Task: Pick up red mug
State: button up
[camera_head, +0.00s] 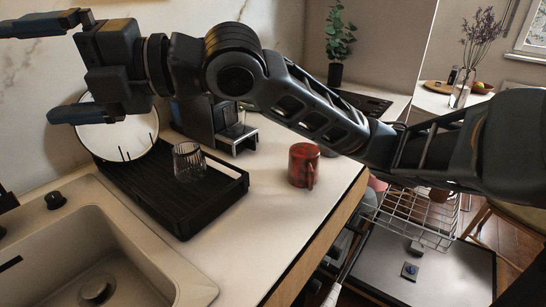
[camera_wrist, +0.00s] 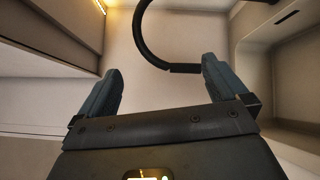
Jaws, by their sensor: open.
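The red mug (camera_head: 303,165) stands upright on the white counter near its right edge, with its handle toward the front right in the head view. My gripper (camera_head: 58,68) is at the upper left of the head view, raised above the sink and drying rack side, well to the left of the mug. Its two fingers are spread wide with nothing between them. In the wrist view my gripper (camera_wrist: 160,90) is also open, and the mug does not show there.
A black drying rack (camera_head: 190,222) holds a glass (camera_head: 188,162) and a white plate (camera_head: 118,135). A coffee machine (camera_head: 232,135) stands behind. The sink (camera_head: 95,255) is front left. An open dishwasher with a wire rack (camera_head: 415,215) is below right. Counter around the mug is clear.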

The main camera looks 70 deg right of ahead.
jog(key=s+d+f+n+g+h, duration=0.25)
jog(key=d+f+h, duration=0.25)
jog(key=d+f, duration=0.4)
jog(key=g+h, duration=0.7)
jog(key=g, duration=0.2)
send_near(308, 152)
jog(key=shift+t, duration=0.25)
jog(key=x, duration=0.3)
jog(key=a+x, duration=0.1)
jog(key=shift+w+f, duration=0.25)
jog(key=shift+f, duration=0.15)
jog(key=shift+s+d+f, duration=0.15)
jog(key=shift+d+f, duration=0.1)
jog(key=shift+d, duration=0.05)
jog(key=x, duration=0.4)
jog(key=d+x, duration=0.1)
jog(key=x, duration=0.2)
jog(key=shift+s+f, duration=0.1)
jog(key=shift+s, duration=0.1)
jog(key=shift+a, duration=0.1)
jog(key=c, duration=1.1)
jog(key=shift+c, duration=0.7)
